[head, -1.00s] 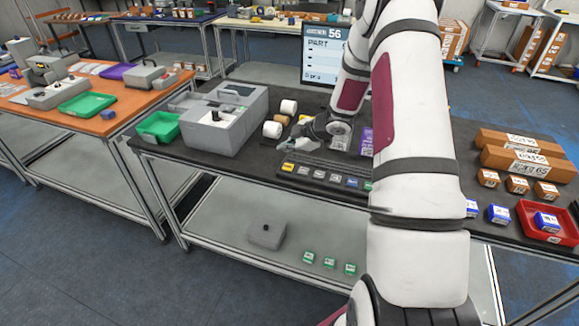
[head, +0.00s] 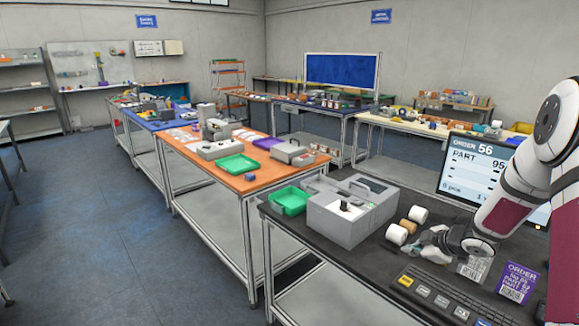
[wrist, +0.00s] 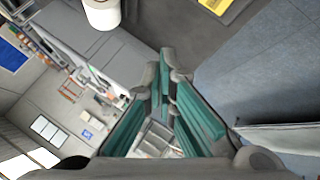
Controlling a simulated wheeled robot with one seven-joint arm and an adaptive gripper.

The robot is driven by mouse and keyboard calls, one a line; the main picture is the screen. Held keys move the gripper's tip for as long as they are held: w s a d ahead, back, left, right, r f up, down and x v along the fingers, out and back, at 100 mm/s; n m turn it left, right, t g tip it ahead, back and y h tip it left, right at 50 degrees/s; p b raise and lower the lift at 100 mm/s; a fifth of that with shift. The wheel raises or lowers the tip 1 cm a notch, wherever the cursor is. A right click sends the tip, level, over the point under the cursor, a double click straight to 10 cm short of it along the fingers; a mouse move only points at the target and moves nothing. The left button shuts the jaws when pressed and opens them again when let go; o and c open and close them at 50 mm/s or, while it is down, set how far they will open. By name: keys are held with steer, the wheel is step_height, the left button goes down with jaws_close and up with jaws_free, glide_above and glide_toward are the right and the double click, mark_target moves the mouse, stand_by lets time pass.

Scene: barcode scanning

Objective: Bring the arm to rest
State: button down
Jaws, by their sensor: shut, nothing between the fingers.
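My arm (head: 520,175) comes in from the right edge of the head view and bends down over the black table. My gripper (head: 434,243) is low above that table, beside the label rolls, pointing left. The wrist view shows its teal-padded fingers (wrist: 168,72) drawn together at the tips, with nothing held between them. Part of the arm is cut off by the picture's right edge.
A grey machine (head: 350,208), a white roll (head: 397,235) and a keyboard-like strip (head: 450,298) surround my gripper. A screen (head: 465,172) stands behind it. A purple order card (head: 517,283) is to the right. Open floor (head: 90,220) lies left.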

steer(key=s+a+r+m+h, duration=0.2)
steer(key=s+r+m+h, duration=0.15)
steer(key=r, duration=0.85)
steer(key=s+a+r+m+h, duration=0.3)
steer(key=s+r, duration=0.2)
steer(key=r, duration=0.6)
steer(key=s+a+r+m+g+y, duration=0.1)
steer(key=s+a+m, duration=0.1)
steer(key=s+a, duration=0.3)
steer(key=s+a+r+m+g+y, duration=0.1)
steer(key=s+a, duration=0.5)
steer(key=s, duration=0.7)
steer(key=s+a+r+m+g+y, duration=0.1)
steer(key=s+a+m+y, duration=0.1)
steer(key=s+a, duration=0.3)
steer(key=s+m, duration=0.1)
steer(key=s, duration=0.3)
steer(key=shift+s+a+r, duration=0.2)
steer(key=shift+a+r, duration=0.05)
steer(key=shift+r, duration=0.15)
steer(key=shift+d, duration=0.1)
